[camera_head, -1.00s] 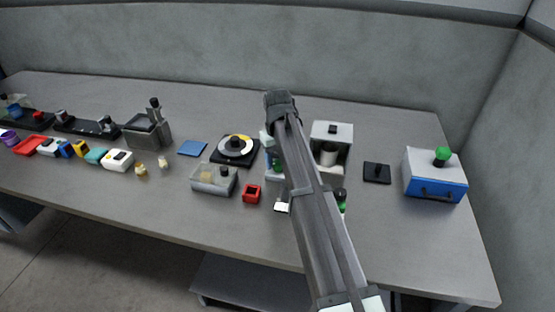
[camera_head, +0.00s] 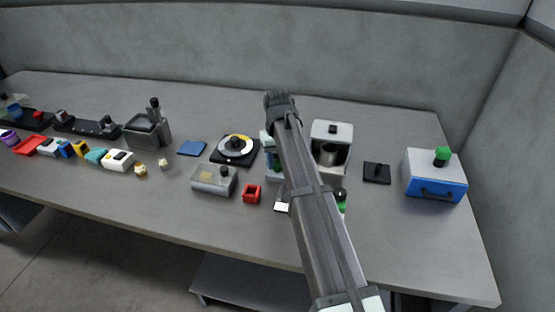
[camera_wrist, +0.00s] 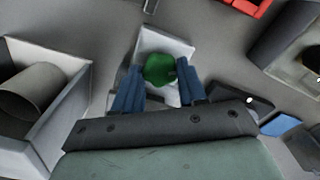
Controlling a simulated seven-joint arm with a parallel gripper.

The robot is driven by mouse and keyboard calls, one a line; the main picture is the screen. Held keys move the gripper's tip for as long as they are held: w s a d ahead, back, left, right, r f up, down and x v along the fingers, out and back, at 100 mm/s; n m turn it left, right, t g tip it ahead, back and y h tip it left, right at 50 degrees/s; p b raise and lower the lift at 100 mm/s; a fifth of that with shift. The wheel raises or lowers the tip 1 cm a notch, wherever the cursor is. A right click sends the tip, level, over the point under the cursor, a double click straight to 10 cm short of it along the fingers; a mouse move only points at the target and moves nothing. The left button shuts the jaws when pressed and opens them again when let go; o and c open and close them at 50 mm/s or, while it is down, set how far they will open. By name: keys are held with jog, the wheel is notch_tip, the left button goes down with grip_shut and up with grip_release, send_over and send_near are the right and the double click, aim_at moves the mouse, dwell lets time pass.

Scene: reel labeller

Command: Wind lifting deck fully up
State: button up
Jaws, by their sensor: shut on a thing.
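In the wrist view my gripper (camera_wrist: 158,68) has its two blue fingers on either side of a green knob (camera_wrist: 160,72) and is shut on it. The knob sits over a pale block (camera_wrist: 165,42), whose lower part is hidden by the fingers and the gripper body. In the head view my arm covers the gripper and most of this spot. A white open-fronted housing (camera_head: 332,131) with a grey cylinder (camera_head: 328,155) inside stands just right of my arm. The cylinder also shows in the wrist view (camera_wrist: 32,92), at the left. I cannot make out the deck's height.
A blue-fronted box (camera_head: 436,190) with a green knob and a black plate (camera_head: 377,173) stand to the right. A turntable (camera_head: 235,148), a clear-lidded box (camera_head: 213,180) and a red cup (camera_head: 252,194) lie left of my arm. The table's right front is clear.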

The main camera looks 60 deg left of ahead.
aim_at(278, 163)
jog(key=shift+m, duration=0.3)
jog(key=o, duration=0.8)
notch_tip(278, 163, up, 14)
jog(key=shift+f, duration=0.1)
dwell(0.6)
